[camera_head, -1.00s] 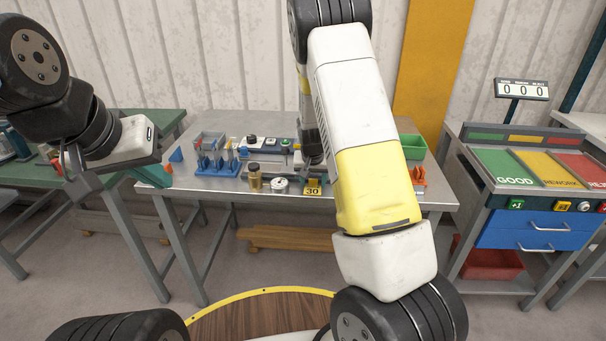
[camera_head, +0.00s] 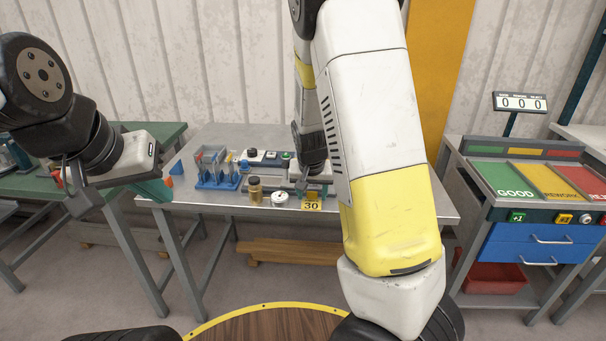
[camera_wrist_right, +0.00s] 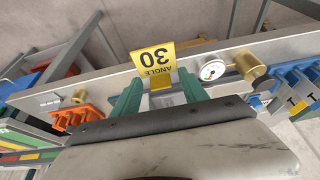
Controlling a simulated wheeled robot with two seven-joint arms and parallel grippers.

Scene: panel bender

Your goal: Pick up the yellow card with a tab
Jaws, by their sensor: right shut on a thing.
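The yellow card (camera_head: 313,205), marked 30, is at the front edge of the middle bench in the head view. In the right wrist view the card (camera_wrist_right: 153,60) reads "ANGLE 30" upside down, and its narrow yellow tab points towards my right gripper (camera_wrist_right: 160,84). The green fingers of my right gripper stand on either side of the tab and are shut on it. In the head view my right gripper (camera_head: 302,185) is small and partly hidden behind the card and arm. My left gripper (camera_head: 150,188) is far left, away from the card; its finger gap is unclear.
A round dial gauge (camera_wrist_right: 212,70) and a brass cylinder (camera_wrist_right: 247,65) stand close beside the card. A blue rack (camera_head: 218,170) with tools is further left on the bench (camera_head: 400,211). A sorting stand (camera_head: 515,205) with coloured panels is on the right.

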